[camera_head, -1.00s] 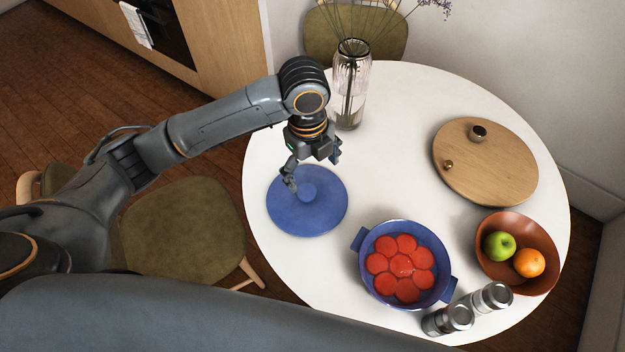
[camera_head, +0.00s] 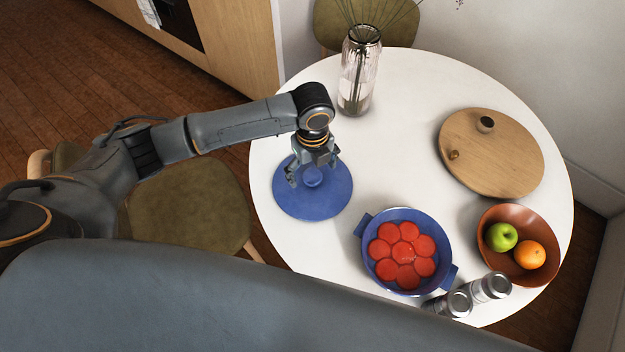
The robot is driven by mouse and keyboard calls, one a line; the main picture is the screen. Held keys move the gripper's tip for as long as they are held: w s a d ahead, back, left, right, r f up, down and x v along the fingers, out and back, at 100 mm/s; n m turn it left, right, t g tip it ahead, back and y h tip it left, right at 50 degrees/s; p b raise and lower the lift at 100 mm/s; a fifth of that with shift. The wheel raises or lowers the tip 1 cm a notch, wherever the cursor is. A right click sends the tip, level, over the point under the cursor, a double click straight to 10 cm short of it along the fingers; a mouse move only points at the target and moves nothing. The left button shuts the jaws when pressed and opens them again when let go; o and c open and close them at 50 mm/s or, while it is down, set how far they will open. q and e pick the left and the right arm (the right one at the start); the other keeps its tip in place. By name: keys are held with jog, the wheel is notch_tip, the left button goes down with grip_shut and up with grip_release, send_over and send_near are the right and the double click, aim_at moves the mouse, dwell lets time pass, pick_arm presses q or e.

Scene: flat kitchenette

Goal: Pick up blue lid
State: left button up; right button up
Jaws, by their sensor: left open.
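The blue lid (camera_head: 318,202) is a round disc with a knob (camera_head: 312,177) in its middle. It lies flat on the left side of the white table. My left gripper (camera_head: 308,180) is open and points down over the lid, with its fingers around or just above the knob. I cannot tell whether the fingers touch it. The far part of the lid is partly hidden behind the gripper. My right gripper is not in view.
A blue pot (camera_head: 447,243) with red slices stands right of the lid. A glass vase (camera_head: 358,75) stands behind the gripper. A round wooden board (camera_head: 500,170) lies at the right. The table's middle is clear.

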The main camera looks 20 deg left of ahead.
pick_arm(q)
jog(key=shift+f, duration=1.15)
jog(key=c, duration=1.7)
grip_shut()
jog(key=shift+r, duration=0.15)
